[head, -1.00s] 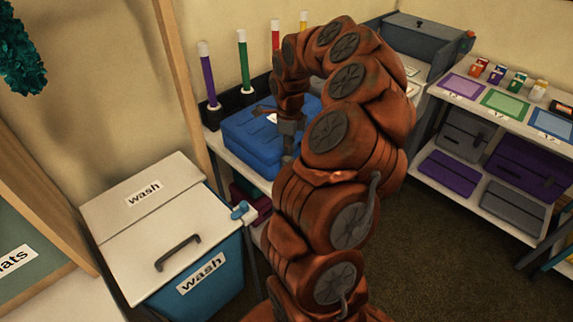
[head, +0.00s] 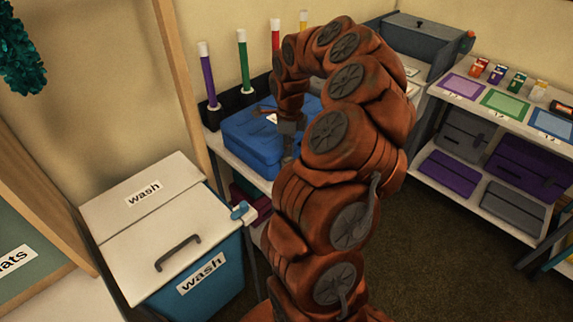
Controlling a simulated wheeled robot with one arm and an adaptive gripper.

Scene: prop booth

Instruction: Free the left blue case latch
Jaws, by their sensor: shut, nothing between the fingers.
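The blue case (head: 248,138) lies flat on a white shelf top against the back wall, left of my arm. A white label shows on its lid. My gripper (head: 288,146) is at the right front part of the case, pointing down and partly hidden by my arm. Its fingers look shut and hold nothing I can see. Whether it touches the case, I cannot tell. The right part of the case is hidden behind my arm, and the latches cannot be made out at this size.
A wash bin (head: 165,235) with a white lid stands at the left front, close to the shelf. Coloured tubes (head: 243,60) stand upright behind the case. A shelf unit (head: 480,194) with purple and grey cases is at the right. The floor (head: 450,265) between is clear.

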